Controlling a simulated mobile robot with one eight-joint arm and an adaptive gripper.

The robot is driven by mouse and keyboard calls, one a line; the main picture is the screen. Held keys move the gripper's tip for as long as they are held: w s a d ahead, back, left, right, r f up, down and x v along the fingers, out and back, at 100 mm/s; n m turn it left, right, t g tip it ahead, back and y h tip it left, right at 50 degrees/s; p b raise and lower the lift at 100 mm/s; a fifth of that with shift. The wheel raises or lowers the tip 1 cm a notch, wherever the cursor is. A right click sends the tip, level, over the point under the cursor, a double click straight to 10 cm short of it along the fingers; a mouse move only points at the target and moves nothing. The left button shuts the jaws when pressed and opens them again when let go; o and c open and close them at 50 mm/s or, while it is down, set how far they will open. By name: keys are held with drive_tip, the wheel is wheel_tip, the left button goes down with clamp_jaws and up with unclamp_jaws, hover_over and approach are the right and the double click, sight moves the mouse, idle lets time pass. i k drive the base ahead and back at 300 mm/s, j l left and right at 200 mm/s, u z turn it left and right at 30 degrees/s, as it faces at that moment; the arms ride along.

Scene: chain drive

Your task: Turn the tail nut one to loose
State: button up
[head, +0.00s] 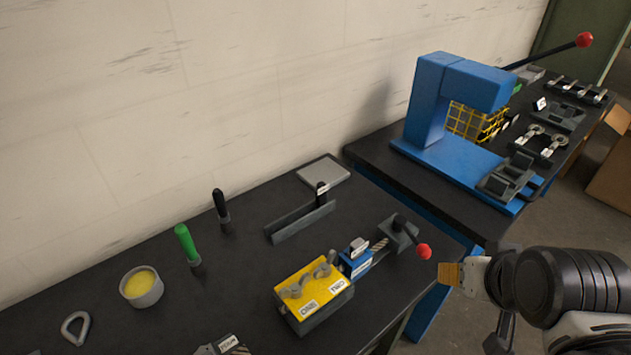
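A yellow-topped block (309,288) sits on the black bench, with a label reading ONE (308,307) and another reading TWO (337,286) on its front edge. A grey nut-like part (296,291) stands on top behind ONE. A similar grey part (323,269) stands behind TWO. How tight either is cannot be seen. My gripper (452,273) is at the right, beyond the bench edge, pointing left and apart from the block. Its tip looks yellowish-tan; the finger gap cannot be made out.
A blue block (355,262) with a twisted cable and a red-knobbed lever (423,251) lie between my gripper and the yellow block. A grey angled rail (300,222), green-handled tool (186,243), black-handled tool (221,209) and yellow-filled cup (142,287) are behind. A blue press (440,110) stands farther right.

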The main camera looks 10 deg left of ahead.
sight(294, 291)
drive_tip(key=k+j+u, duration=0.1)
drive_tip(key=u, duration=0.95)
drive_tip(key=l, duration=0.55)
drive_tip(key=i, duration=0.05)
